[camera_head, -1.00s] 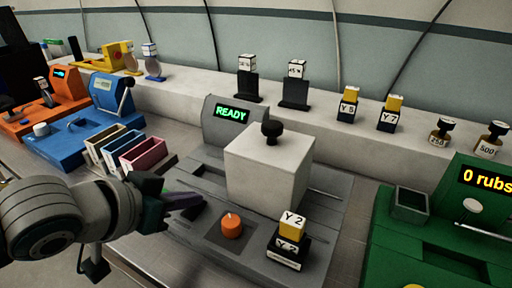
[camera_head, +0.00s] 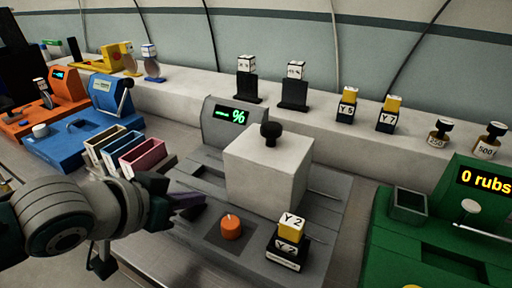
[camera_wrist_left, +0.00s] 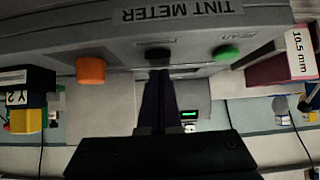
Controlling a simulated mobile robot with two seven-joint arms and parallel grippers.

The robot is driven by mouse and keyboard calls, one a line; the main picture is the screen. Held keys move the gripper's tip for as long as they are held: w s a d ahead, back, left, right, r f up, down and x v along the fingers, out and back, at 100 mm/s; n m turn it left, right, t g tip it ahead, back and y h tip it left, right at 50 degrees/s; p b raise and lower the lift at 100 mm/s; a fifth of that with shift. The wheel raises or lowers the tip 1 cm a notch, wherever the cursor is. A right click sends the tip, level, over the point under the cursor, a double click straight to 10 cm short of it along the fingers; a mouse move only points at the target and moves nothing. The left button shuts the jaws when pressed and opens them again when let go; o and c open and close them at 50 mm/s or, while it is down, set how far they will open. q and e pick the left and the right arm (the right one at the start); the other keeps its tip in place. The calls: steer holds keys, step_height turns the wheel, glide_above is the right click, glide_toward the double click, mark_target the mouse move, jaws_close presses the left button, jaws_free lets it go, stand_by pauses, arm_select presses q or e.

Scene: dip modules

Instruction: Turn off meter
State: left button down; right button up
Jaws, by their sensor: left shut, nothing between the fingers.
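The grey tint meter (camera_head: 190,232) stands in the middle of the head view. Its screen (camera_head: 232,117) shows a green "- %". A white block (camera_head: 265,175) with a black knob sits on it. My left gripper (camera_head: 198,207) is shut and empty at the meter's front left, left of the orange knob (camera_head: 230,227). In the left wrist view, upside down, the shut fingertips (camera_wrist_left: 158,74) are close to a black button (camera_wrist_left: 157,53); I cannot tell if they touch it. A green button (camera_wrist_left: 225,53) and the orange knob (camera_wrist_left: 90,70) flank it. My right gripper is not in view.
A Y2 piece (camera_head: 289,240) stands right of the orange knob. Coloured sample boxes (camera_head: 142,156) lie close behind my left wrist. A green machine (camera_head: 440,235) is at right, blue (camera_head: 75,135) and orange machines at left. Several pieces stand on the back ledge.

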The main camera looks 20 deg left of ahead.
arm_select(q)
steer(key=shift+w+r, duration=0.15)
steer(key=shift+w, duration=0.25)
steer(key=shift+r+p, duration=0.35)
steer(key=r+p, duration=0.4)
steer(key=shift+w+r, duration=0.15)
steer(key=shift+w, duration=0.1)
steer(key=w+r+p+v, duration=0.1)
steer(key=p+v, duration=0.1)
steer(key=v, duration=0.7)
steer(key=shift+s+d+r, duration=0.1)
steer(key=shift+r, duration=0.05)
